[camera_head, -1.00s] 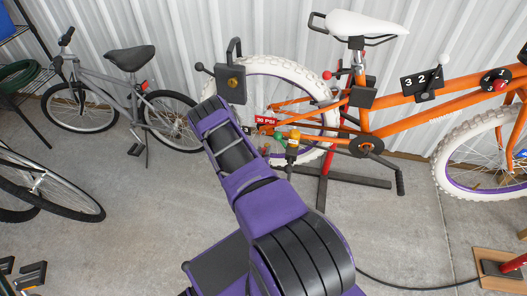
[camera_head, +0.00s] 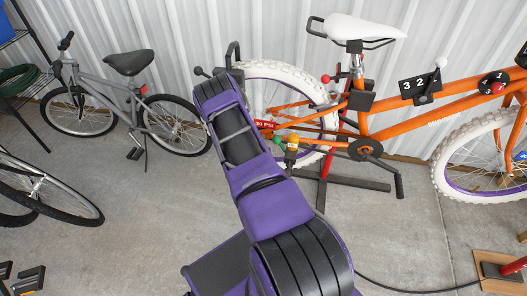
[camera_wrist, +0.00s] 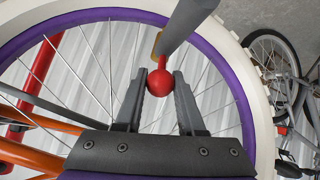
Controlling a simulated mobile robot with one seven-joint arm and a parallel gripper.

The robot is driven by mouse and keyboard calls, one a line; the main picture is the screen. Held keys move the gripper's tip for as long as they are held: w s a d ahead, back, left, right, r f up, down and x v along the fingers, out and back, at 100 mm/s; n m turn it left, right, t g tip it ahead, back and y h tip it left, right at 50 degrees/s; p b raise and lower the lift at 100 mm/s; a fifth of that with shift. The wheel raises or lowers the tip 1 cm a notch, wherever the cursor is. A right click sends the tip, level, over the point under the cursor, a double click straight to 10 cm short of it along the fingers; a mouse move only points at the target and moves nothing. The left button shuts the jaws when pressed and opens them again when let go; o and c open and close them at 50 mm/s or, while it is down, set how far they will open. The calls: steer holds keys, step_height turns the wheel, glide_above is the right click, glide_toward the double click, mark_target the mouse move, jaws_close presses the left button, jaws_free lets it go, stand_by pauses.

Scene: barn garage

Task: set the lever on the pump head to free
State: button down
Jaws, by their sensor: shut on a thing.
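In the wrist view my gripper (camera_wrist: 160,88) is shut on a red ball knob (camera_wrist: 160,81), one finger on each side of it. The knob sits on a short red stem that runs up to a brass-coloured part (camera_wrist: 157,46) beside a thick grey bar (camera_wrist: 187,22). I cannot tell which way the lever is set. The bike wheel's purple rim (camera_wrist: 216,62) and spokes lie behind. In the head view my arm hides the gripper and the knob.
An orange bike (camera_head: 440,108) with white tyres stands on a work stand (camera_head: 330,178) at the right. A grey bike (camera_head: 125,95) leans by the wall at the left. A red pump (camera_head: 513,267) on a wooden base is at lower right, with a hose on the floor.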

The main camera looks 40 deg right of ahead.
steer(key=c, duration=0.5)
jaws_free()
steer(key=p+v, duration=0.2)
steer(key=v, duration=1.5)
steer(key=shift+s+a+p, duration=0.15)
steer(key=shift+a+p, duration=0.05)
steer(key=shift+p, duration=0.1)
steer(key=shift+r, duration=0.15)
